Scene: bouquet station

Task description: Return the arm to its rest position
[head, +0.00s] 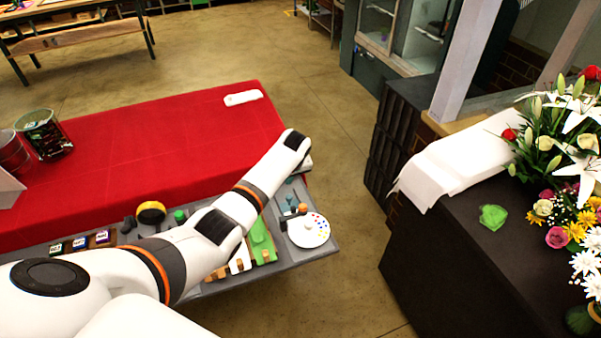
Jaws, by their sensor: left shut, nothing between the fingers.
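My left arm (245,200) is white with black joints and orange rings. It comes in from the lower left and reaches up and to the right across the grey tool shelf and the front of the red-covered table. My left gripper (304,165) is at its far end, near the table's right front corner, mostly hidden behind the wrist. It is shut and empty. My right gripper is not in view.
The grey shelf (318,258) holds a round white palette (309,231) and small tools. A dark counter (450,260) with flowers (570,150) stands right, across open floor.

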